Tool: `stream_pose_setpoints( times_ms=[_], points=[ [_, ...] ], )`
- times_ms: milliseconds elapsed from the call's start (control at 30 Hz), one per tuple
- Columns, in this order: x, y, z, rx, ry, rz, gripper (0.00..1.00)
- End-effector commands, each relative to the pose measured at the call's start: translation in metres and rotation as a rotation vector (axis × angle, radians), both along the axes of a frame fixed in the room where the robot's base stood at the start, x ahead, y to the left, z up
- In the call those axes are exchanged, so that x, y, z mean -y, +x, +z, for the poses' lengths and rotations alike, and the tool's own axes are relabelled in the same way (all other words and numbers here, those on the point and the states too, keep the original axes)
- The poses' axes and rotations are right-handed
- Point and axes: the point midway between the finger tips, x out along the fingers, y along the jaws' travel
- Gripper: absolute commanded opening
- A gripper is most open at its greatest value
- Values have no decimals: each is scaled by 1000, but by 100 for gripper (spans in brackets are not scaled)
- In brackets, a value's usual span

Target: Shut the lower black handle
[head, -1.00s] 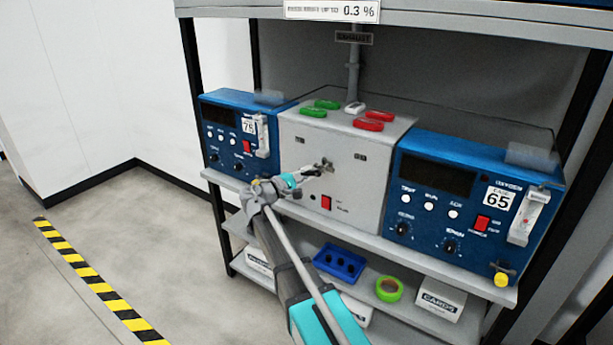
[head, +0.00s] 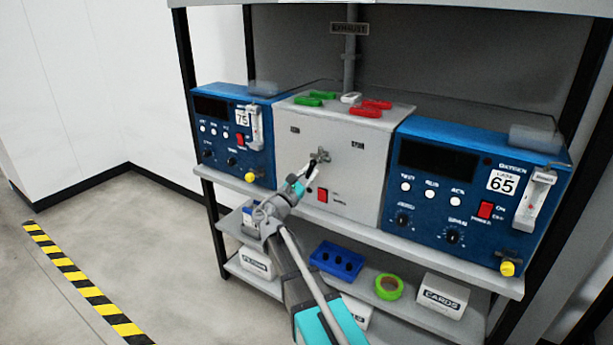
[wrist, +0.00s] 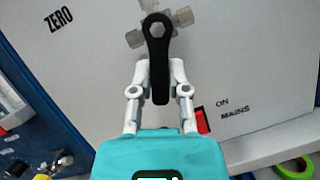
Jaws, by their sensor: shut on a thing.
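The black handle (wrist: 159,58) is a lever pivoted on a metal valve fitting (wrist: 180,16) on the front of a grey box. In the wrist view it runs from the fitting down between my fingers. My gripper (wrist: 160,76) is shut on the handle, with one white finger on each side. In the head view my gripper (head: 309,174) sits just below the fitting (head: 319,157) and hides most of the handle. Only one black handle can be made out.
The grey box (head: 345,180) stands between two blue analysers, left (head: 225,165) and right (head: 430,220). A red mains switch (head: 322,195) is close to my gripper's right. The lower shelf holds a blue rack (head: 335,262), green tape (head: 389,288) and a white cards box (head: 443,295).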

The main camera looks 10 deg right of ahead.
Motion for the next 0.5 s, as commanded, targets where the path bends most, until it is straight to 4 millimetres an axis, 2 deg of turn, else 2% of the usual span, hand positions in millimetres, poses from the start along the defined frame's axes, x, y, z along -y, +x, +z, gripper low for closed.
stream_pose_setpoints(
  times_ms=[200,500],
  points=[
    [6,-6,-1,-124,-129,-1,0],
    [9,-9,-2,-222,-230,-1,0]
  ],
)
